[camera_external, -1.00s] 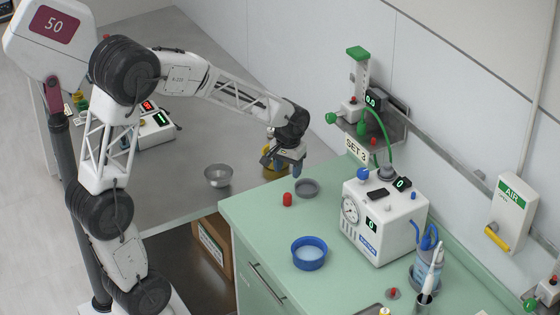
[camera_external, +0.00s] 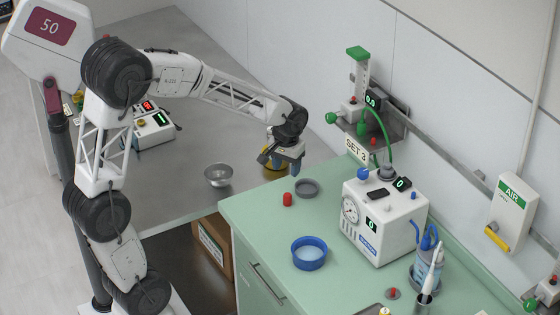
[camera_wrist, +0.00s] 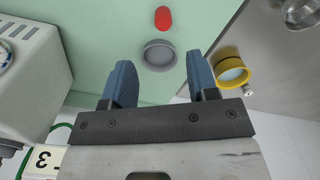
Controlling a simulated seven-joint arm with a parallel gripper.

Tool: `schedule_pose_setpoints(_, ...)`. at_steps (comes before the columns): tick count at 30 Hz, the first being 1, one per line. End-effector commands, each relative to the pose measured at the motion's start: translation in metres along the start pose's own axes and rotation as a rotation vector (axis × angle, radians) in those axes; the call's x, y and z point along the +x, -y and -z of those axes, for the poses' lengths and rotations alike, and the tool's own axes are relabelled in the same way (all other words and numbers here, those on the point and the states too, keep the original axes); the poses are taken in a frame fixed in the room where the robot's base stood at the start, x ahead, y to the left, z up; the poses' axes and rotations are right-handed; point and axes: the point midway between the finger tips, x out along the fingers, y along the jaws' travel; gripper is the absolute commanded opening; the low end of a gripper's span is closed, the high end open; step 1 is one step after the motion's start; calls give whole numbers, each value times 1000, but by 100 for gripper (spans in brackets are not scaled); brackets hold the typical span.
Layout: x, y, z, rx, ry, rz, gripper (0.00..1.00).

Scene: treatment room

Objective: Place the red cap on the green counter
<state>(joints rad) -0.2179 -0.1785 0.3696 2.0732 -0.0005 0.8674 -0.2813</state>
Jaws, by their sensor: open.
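The red cap (camera_external: 287,199) is a small rounded piece standing on the green counter (camera_external: 262,217), near the counter's left edge. It also shows at the top of the wrist view (camera_wrist: 163,18), on the green surface (camera_wrist: 105,22). My gripper (camera_external: 285,166) is open and empty, above the far end of the counter and behind the cap. In the wrist view, the blue fingers of my gripper (camera_wrist: 160,78) are spread wide, and the cap lies beyond them, touching neither.
A grey round dish (camera_external: 307,188) sits right of the cap. A yellow container (camera_wrist: 232,68) is beside the right finger in the wrist view. A blue bowl (camera_external: 309,253) and a white machine (camera_external: 385,217) stand on the counter. A steel bowl (camera_external: 218,175) is on the grey table.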

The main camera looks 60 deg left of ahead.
Motion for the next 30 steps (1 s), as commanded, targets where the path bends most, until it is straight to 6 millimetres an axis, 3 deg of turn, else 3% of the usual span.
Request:
schedule_pose_setpoints(8,-38,-8,-54,98,-44,-14,54)
schedule_pose_setpoints(18,-81,-10,-147,263,-112,-36,54)
schedule_pose_setpoints(30,-102,4,-250,451,-189,-58,54)
